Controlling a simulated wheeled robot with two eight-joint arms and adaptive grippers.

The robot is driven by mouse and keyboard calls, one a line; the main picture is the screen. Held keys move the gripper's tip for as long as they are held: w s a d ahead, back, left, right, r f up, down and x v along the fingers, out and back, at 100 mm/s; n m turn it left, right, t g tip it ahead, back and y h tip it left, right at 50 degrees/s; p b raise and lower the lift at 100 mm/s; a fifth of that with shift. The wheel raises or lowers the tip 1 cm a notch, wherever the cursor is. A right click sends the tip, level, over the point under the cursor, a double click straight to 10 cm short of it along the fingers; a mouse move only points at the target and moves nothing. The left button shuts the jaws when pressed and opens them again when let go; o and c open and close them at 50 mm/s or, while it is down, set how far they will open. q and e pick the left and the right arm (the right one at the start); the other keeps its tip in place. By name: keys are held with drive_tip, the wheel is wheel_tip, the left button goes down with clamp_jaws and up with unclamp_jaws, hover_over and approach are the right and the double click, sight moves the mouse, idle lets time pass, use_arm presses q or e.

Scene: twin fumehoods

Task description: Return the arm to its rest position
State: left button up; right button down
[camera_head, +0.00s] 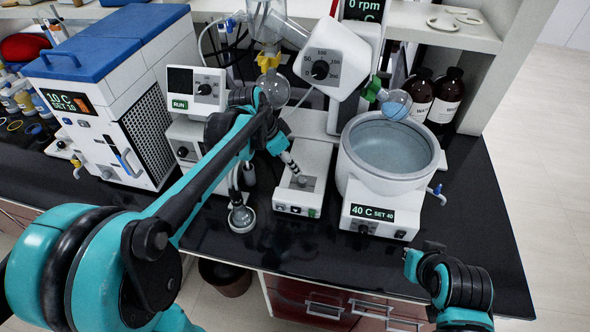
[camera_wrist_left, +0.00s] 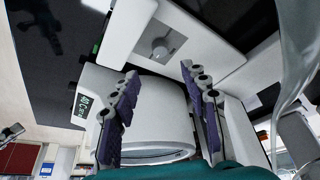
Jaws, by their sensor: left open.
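My left arm (camera_head: 215,160) comes in from the left across the bench in the head view. Its gripper (camera_head: 297,176) points down over the low white box (camera_head: 311,192) between the controller and the water bath. In the left wrist view the two purple-padded fingers of my left gripper (camera_wrist_left: 160,118) are apart, with nothing held between them. My right arm (camera_head: 462,287) shows at the bottom right, in front of the bench edge. The right gripper (camera_head: 424,252) shows only in part, so its jaw state is unclear.
The water bath (camera_head: 391,150), showing 40 C, stands right of the left gripper. A chiller (camera_head: 114,115) stands at the left. Brown bottles (camera_head: 446,100) stand behind the bath. Bare black bench lies at the right.

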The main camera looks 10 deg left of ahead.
use_arm(q)
drive_tip(key=shift+s+a+r, duration=0.2)
drive_tip(key=shift+r, duration=0.45)
drive_tip(key=s+a+f+n+t+y, duration=0.1)
drive_tip(key=s+n, duration=0.3)
drive_tip(key=s, duration=0.5)
drive_tip(key=s+a+f+n+t+y+b, duration=0.1)
drive_tip(key=s+n, duration=0.4)
drive_tip(key=s, duration=0.5)
wheel_tip(320, 180, down, 2)
drive_tip(key=shift+s+a+f+t+y, duration=0.2)
drive_tip(key=shift+t+y, duration=0.4)
drive_tip(key=shift+t, duration=0.5)
